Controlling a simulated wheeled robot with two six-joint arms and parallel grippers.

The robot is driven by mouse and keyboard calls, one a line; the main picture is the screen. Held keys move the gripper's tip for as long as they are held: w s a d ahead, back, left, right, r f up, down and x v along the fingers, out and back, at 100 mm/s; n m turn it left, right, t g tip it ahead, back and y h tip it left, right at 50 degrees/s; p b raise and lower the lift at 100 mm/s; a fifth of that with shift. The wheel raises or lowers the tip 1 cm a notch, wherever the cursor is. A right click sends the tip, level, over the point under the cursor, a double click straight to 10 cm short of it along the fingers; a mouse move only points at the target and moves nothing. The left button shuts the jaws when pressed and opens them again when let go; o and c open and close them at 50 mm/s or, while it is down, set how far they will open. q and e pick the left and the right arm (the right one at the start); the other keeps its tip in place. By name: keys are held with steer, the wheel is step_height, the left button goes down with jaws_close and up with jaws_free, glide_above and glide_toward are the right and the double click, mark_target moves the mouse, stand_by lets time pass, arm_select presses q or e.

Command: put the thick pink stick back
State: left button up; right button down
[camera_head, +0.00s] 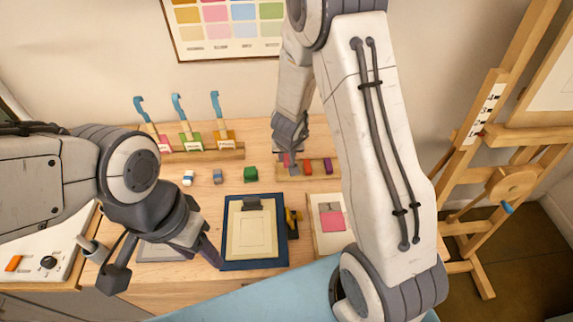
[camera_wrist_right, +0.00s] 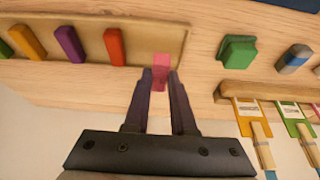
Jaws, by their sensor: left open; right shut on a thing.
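The thick pink stick (camera_wrist_right: 161,70) is between the fingertips of my right gripper (camera_wrist_right: 161,84) in the right wrist view. It is at the end of the wooden stick tray (camera_wrist_right: 145,36), beside the red stick (camera_wrist_right: 115,47); I cannot tell whether it rests in the tray. In the head view my right gripper (camera_head: 289,160) is at the left end of that tray, and the pink stick is mostly hidden by it. My left gripper (camera_head: 166,266) is open and empty over the front left of the table.
Purple (camera_wrist_right: 69,44) and orange (camera_wrist_right: 28,43) sticks lie in the tray. A green block (camera_head: 250,173) and a blue-white eraser (camera_head: 188,178) stand left of it in the head view. A brush rack (camera_head: 225,155) is behind them. A blue-framed board (camera_head: 230,261) lies in front.

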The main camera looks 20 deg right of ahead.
mark_target(287, 162)
steer(key=shift+f+b, duration=1.55)
steer(key=shift+f, duration=0.35)
steer(key=shift+f, duration=0.15)
steer(key=c, duration=1)
jaws_free()
